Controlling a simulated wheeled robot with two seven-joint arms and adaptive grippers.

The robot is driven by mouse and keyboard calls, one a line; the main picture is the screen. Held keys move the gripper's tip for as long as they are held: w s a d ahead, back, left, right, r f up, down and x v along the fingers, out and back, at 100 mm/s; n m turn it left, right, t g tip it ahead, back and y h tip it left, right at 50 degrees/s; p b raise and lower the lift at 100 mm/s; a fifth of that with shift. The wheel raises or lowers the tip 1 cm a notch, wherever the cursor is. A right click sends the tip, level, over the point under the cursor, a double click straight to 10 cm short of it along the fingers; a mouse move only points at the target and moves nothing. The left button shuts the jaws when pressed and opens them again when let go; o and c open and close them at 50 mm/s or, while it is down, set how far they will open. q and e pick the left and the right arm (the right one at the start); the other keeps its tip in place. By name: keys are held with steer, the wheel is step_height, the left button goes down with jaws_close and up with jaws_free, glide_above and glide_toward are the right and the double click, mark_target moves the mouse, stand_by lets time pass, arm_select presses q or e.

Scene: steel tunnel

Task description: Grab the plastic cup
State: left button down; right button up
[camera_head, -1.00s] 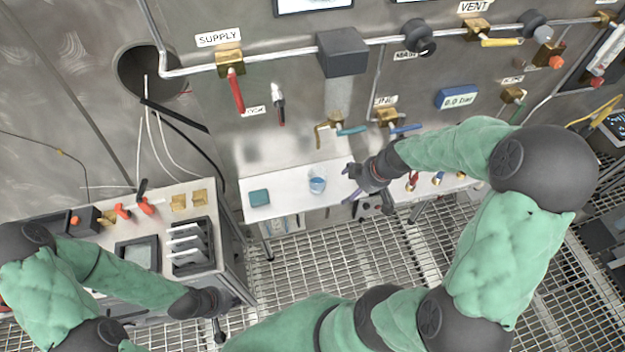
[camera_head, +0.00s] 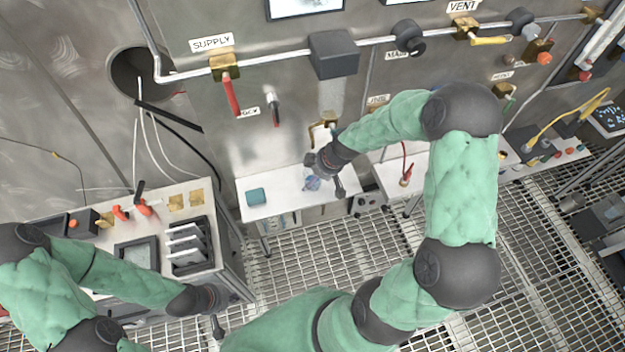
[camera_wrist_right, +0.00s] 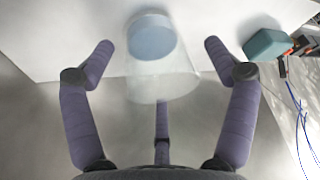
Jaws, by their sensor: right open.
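The plastic cup (camera_head: 311,184) is clear with blue at one end and stands on the white bench. My right gripper (camera_head: 325,178) is beside it in the head view and partly hides it. In the right wrist view the cup (camera_wrist_right: 162,82) shows between the spread purple fingers of the open right gripper (camera_wrist_right: 160,60). Gaps show between the cup and the two side fingers; I cannot tell if the rear finger touches it. My left gripper (camera_head: 220,318) is low at the left, away from the cup, and its fingers are too small to read.
A teal block (camera_head: 256,196) lies on the bench (camera_head: 280,205) left of the cup; it also shows in the wrist view (camera_wrist_right: 267,44). The steel wall behind carries a pipe with valves, including a red handle (camera_head: 231,96). A side table (camera_head: 205,196) with a slotted rack stands at the left.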

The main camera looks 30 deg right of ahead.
steer(key=shift+w+a+f, duration=0.1)
steer(key=shift+w+f, duration=0.05)
steer(key=shift+f, duration=0.4)
steer(key=c, duration=1.2)
steer(key=shift+r, duration=0.1)
